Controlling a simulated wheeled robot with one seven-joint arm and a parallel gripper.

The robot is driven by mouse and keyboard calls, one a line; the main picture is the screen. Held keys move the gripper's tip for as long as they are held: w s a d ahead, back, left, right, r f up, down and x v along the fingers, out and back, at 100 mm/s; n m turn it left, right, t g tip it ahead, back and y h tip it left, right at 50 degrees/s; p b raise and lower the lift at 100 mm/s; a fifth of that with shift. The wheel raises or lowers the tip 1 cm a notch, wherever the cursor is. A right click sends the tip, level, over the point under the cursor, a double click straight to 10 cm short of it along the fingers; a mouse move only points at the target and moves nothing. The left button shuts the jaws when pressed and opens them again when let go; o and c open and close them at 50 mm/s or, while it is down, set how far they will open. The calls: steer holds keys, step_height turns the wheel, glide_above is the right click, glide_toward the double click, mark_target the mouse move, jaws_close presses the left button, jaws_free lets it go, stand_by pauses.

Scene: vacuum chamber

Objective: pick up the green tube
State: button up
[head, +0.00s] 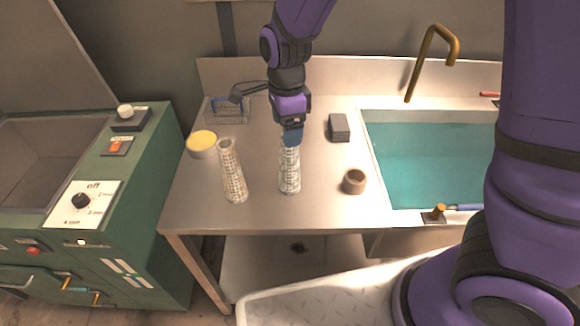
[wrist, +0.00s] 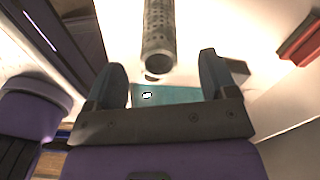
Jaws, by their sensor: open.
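Two pale, perforated tubes stand upright on the metal worktop in the head view. Neither looks plainly green there. The right tube (head: 289,172) is greyish white and stands directly below my gripper (head: 292,136), which hides its top. The left tube (head: 233,172) is creamier and stands apart. In the wrist view a perforated grey-green tube (wrist: 159,30) lies ahead of my gripper (wrist: 162,80), in line with the gap between its fingers. The fingers are spread and nothing is clamped between them. I cannot tell whether the fingers touch the tube.
A yellow-topped round tin (head: 202,144), a wire basket (head: 226,109), a dark grey block (head: 339,127) and a brown cup (head: 354,181) stand on the worktop (head: 260,214). A water-filled sink (head: 430,160) is at the right, a green machine (head: 130,200) at the left.

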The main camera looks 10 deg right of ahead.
mark_target(289, 163)
steer(key=shift+d+f, duration=0.15)
steer(key=shift+f, duration=1.3)
steer(key=shift+d+f, duration=0.1)
steer(key=shift+f, duration=1.3)
steer(key=c, duration=1.2)
